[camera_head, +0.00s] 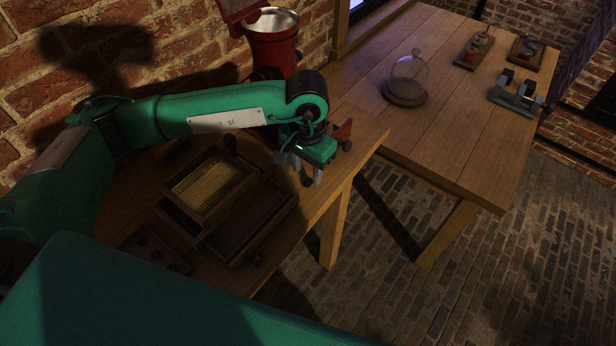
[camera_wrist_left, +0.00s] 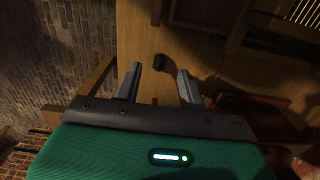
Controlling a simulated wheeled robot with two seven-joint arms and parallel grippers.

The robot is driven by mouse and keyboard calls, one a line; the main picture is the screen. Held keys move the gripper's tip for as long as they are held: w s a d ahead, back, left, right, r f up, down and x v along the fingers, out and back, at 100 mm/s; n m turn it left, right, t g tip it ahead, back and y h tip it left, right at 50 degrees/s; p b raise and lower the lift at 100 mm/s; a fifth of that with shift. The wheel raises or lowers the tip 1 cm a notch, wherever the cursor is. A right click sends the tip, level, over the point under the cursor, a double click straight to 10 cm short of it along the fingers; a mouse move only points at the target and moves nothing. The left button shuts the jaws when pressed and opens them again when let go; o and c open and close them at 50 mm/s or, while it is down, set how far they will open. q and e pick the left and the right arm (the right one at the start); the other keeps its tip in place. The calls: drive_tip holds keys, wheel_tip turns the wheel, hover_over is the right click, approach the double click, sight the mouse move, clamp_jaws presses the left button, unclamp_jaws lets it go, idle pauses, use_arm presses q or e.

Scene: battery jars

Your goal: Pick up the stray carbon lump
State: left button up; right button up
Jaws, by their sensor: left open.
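The carbon lump (camera_wrist_left: 160,62) is a small dark piece on the wooden bench top. In the left wrist view it lies just beyond and between the fingertips of my left gripper (camera_wrist_left: 160,74). The fingers are apart and nothing is between them. In the head view the left gripper (camera_head: 304,173) points down over the bench near its front edge. A small dark spot between its fingers appears to be the lump (camera_head: 307,183). The height of the fingertips above it is hard to judge. My right gripper is not in view.
A wooden tray (camera_head: 282,222) and a mesh-topped frame (camera_head: 167,206) stand close left of the gripper. A red metal mill (camera_head: 272,50) stands behind my arm. Another table (camera_head: 440,120) carries a glass dome (camera_head: 409,70). The bench edge drops to a brick floor.

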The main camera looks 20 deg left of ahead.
sight(308, 182)
use_arm(q)
wheel_tip(308, 182, down, 2)
drive_tip(key=shift+f, duration=0.4)
drive_tip(key=shift+c, duration=0.7)
clamp_jaws()
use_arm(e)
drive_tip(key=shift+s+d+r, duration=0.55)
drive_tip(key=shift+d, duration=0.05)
use_arm(q)
drive_tip(key=shift+r, duration=0.15)
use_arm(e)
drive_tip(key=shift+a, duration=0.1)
